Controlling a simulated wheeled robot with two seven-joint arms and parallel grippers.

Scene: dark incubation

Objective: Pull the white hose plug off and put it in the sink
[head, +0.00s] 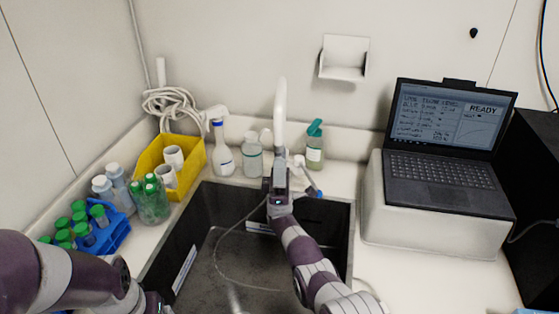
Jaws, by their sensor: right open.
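The dark sink (205,205) is set into the white counter. My right gripper (277,178) is open in front of the faucet, over the back of the sink. A thin pale hose (217,262) loops from near this gripper down into the basin. I cannot pick out the white hose plug for certain; the gripper covers that area. My left arm enters at the lower left; its gripper is out of view.
Bottles (222,150) and a yellow bin (192,150) stand behind and left of the sink. A blue rack (112,238) with green-capped tubes is at left. A laptop (440,170) sits on a white box (385,215) at right. The basin's front is partly open.

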